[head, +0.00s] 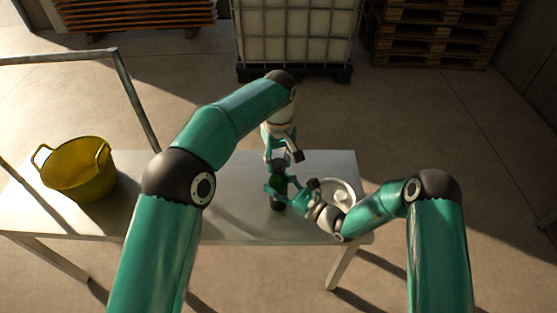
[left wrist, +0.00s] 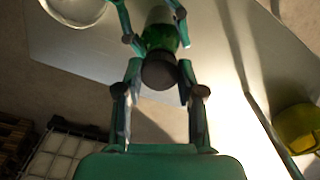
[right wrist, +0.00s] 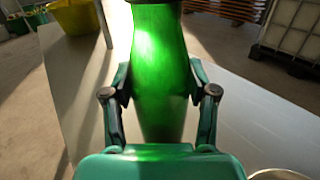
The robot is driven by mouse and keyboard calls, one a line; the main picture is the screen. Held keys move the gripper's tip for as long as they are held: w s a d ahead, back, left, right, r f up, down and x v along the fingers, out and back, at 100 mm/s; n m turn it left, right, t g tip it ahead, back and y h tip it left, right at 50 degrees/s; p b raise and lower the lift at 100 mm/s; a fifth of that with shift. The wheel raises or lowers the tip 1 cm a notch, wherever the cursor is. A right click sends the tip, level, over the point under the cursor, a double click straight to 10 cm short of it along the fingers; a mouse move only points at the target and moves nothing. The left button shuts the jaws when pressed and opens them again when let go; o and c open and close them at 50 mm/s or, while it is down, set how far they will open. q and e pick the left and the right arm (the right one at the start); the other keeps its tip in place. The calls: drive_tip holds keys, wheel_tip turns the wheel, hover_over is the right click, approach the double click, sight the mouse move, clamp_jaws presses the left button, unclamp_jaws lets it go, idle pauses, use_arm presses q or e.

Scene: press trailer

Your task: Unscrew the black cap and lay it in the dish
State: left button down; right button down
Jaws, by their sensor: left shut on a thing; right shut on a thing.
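A green glass bottle (head: 278,184) stands upright on the metal table, and its body fills the middle of the right wrist view (right wrist: 160,75). The black cap (left wrist: 159,71) sits at the bottle's top; whether it is loose on the thread cannot be told. My left gripper (head: 278,159) comes down from above and is shut on the cap, with a finger on each side. My right gripper (right wrist: 160,88) is shut around the bottle's body from the right. The round pale dish (head: 349,189) lies on the table right of the bottle, partly hidden by my right wrist.
A yellow two-handled tub (head: 77,170) stands at the left of the table (head: 222,190). The table between tub and bottle is clear. A caged white tank (head: 295,35) and stacked pallets (head: 435,35) stand on the floor behind. A metal rail (head: 135,100) rises at the left.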

sight(278, 163)
use_arm(q)
drive_tip(key=n, duration=0.7)
drive_tip(key=shift+w+r, duration=0.1)
use_arm(e)
drive_tip(key=shift+a, duration=0.1)
use_arm(q)
drive_tip(key=n, duration=0.6)
drive_tip(key=shift+a, duration=0.1)
drive_tip(key=shift+r, duration=0.15)
drive_tip(key=shift+r, duration=0.95)
drive_tip(key=shift+r, duration=2)
use_arm(e)
drive_tip(key=shift+c, duration=1.2)
unclamp_jaws()
